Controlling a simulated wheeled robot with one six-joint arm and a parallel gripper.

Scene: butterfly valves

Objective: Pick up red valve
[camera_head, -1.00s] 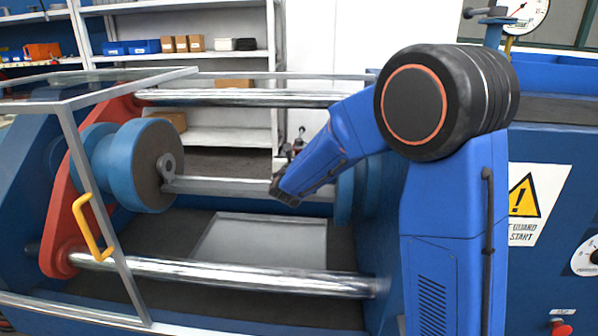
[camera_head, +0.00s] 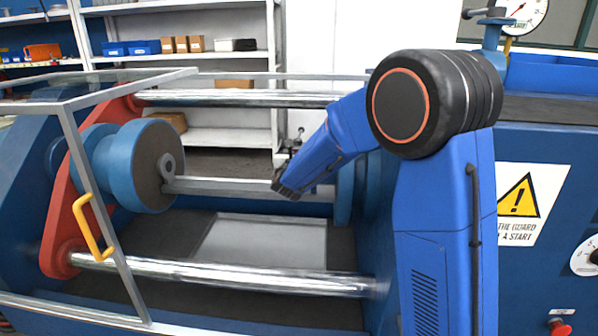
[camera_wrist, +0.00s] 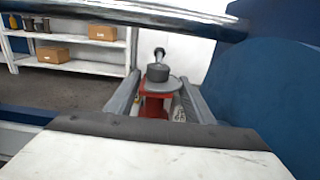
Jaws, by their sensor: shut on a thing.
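The red valve (camera_wrist: 153,106) is in the middle of the wrist view, upright, with a red body, a grey round flange, a dark cylinder on top and a small dark knob above. My gripper (camera_wrist: 158,78) has one grey finger on each side of it and is shut on it. The lower part of the valve is hidden behind the dark edge of my wrist. In the head view my blue forearm reaches into the machine and hides most of the gripper. A small dark part (camera_head: 298,138) shows just above the wrist; I cannot tell whether it is the valve.
A polished bar (camera_head: 230,97) crosses at the back, and another bar (camera_head: 230,278) at the front. A shaft (camera_head: 220,186) runs from the blue chuck (camera_head: 125,165) towards my wrist. A blue machine wall (camera_wrist: 265,80) stands close at the right. White shelves (camera_wrist: 75,67) stand behind.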

